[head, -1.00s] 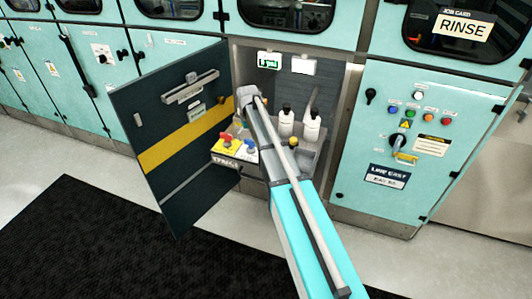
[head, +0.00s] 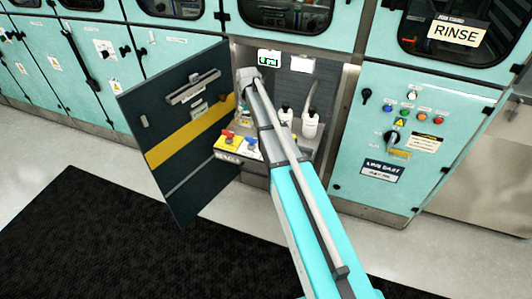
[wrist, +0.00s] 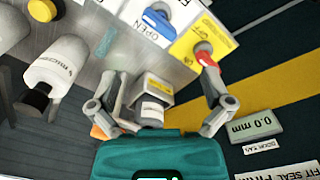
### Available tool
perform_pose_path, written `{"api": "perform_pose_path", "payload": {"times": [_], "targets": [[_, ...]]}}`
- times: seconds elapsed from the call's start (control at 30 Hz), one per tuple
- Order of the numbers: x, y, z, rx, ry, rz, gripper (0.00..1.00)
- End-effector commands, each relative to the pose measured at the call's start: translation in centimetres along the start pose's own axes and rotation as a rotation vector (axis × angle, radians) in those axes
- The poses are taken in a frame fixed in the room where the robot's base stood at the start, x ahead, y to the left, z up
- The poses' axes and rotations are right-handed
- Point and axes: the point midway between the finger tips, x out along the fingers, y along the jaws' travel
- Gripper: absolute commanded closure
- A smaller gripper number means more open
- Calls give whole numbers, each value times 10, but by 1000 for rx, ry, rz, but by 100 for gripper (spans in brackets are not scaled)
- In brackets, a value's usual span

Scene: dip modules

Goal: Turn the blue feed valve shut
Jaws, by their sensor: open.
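The blue valve handle (wrist: 160,22) sits on a white plate marked OPEN at the top of the wrist view. In the head view the blue handle (head: 251,144) is at the cabinet's front shelf, partly behind my arm. A red handle (wrist: 204,56) on a yellow plate is to its right; it also shows in the head view (head: 228,135). My gripper (wrist: 162,80) is open, with its fingers spread and nothing held. In the picture, the blue handle lies above the gap between the fingers, apart from them. The right finger overlaps the red handle; whether they touch I cannot tell.
A white bottle (wrist: 62,62) and a yellow knob (wrist: 42,9) are left of my gripper. A small grey box with a yellow label (wrist: 158,86) shows between the fingers. The open dark door (head: 175,150) with a yellow stripe stands at the left. A black mat (head: 90,235) covers the floor.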

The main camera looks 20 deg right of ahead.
Motion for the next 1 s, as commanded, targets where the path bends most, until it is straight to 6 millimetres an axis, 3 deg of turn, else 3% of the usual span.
{"api": "perform_pose_path", "payload": {"times": [0.4, 1.0], "targets": [[-39, 0, 0, 0, 0, 0, 0], [-38, -11, 88, 27, 0, 0, 0]]}}
